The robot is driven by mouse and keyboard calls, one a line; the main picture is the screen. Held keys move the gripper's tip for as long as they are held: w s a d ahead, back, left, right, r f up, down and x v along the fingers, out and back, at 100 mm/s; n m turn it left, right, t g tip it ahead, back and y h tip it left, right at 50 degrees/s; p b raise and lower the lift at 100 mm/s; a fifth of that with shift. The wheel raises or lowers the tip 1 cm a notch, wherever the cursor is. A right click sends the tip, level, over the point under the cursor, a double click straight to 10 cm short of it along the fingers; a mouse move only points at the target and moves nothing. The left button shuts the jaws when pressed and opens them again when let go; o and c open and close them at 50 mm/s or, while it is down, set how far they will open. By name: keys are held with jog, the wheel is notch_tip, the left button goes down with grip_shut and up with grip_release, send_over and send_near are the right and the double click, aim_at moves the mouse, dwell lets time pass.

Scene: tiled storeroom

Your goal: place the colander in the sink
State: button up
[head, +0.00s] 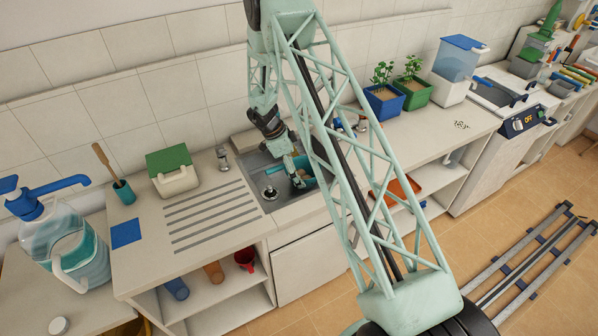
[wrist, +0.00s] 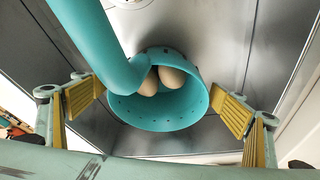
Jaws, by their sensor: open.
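The teal colander (wrist: 165,117) is inside the grey metal sink (wrist: 225,60), with sink walls around it and two brown egg-shaped things (wrist: 160,80) in it. Its thick teal handle (wrist: 95,38) rises toward the upper left of the wrist view. My gripper (wrist: 158,105) is open, with yellow-padded fingers to the left and right of the colander and gaps on both sides. In the head view, the colander (head: 309,166) shows partly behind my gripper at the sink (head: 253,160). Whether its underside touches the sink floor cannot be told.
A ribbed drainboard (head: 212,212) lies left of the sink, with a green-lidded box (head: 172,172) and a small shaker (head: 222,158) behind it. Blue (head: 384,103) and green (head: 413,93) planters stand to the right. The counter in front of the planters is mostly clear.

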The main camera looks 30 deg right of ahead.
jog(key=shift+r, duration=0.15)
jog(key=shift+v, duration=5.95)
